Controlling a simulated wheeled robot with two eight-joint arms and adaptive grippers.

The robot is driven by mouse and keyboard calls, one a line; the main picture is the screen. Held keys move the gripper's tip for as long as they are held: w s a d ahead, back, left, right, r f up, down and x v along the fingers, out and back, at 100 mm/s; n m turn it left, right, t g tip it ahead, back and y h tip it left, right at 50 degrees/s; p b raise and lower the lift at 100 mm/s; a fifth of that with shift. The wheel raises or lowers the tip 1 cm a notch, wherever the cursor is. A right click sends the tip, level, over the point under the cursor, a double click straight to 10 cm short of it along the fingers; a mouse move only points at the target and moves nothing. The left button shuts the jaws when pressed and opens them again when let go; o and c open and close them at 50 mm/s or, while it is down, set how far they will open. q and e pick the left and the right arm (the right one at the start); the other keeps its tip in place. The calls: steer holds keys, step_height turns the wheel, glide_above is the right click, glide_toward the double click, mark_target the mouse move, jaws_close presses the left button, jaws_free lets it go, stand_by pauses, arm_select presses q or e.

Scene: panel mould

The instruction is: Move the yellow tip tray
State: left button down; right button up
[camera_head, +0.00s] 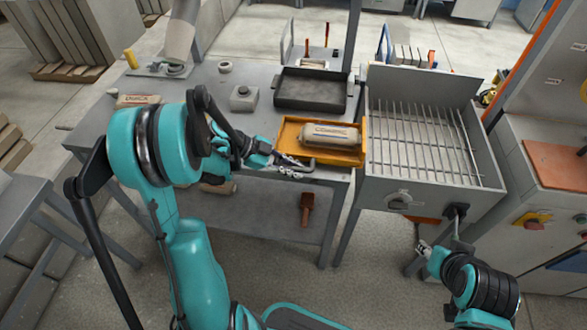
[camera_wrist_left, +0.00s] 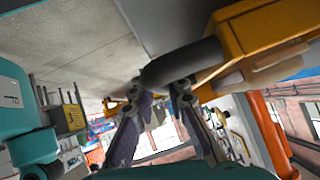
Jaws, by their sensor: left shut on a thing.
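The yellow tip tray (camera_head: 291,132) lies at the front right of the grey workbench, beside the grated box. A light, rounded package (camera_head: 330,134) with dark lettering lies in it. My left gripper (camera_head: 297,165) is at the tray's front left and is shut on its grey handle (camera_head: 304,168). The left wrist view shows the dark bent handle (camera_wrist_left: 185,64) between the fingertips (camera_wrist_left: 158,91), with the yellow tray (camera_wrist_left: 262,35) at upper right. My right gripper (camera_head: 424,248) hangs low at the right, below the grated box and away from the tray; its jaws are too small to read.
A dark metal tray (camera_head: 311,92) sits just behind the yellow tray. The grey box with a bar grate (camera_head: 425,145) stands close at its right. A grey block-like container (camera_head: 243,98) and a white ring (camera_head: 225,66) are further left on the bench (camera_head: 262,75).

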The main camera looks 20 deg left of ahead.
arm_select(q)
steer(key=c, duration=1.5)
jaws_free()
steer(key=shift+f, duration=0.2)
steer(key=v, duration=1.2)
steer(key=s+d+n+t+y, duration=0.1)
steer(key=s+d+n+y, duration=0.2)
steer(key=d+n, duration=0.1)
steer(key=s+d+r+n+t+y, duration=0.1)
steer(key=s+d+n+y, duration=0.2)
steer(key=n, duration=0.4)
steer(key=s+d+n+t+y, duration=0.1)
steer(key=s+d+n+y, duration=0.3)
steer(key=s+d+n, duration=0.1)
steer(key=shift+s+d+r, duration=0.1)
steer(key=shift+d+r, duration=0.25)
steer(key=shift+d, duration=0.3)
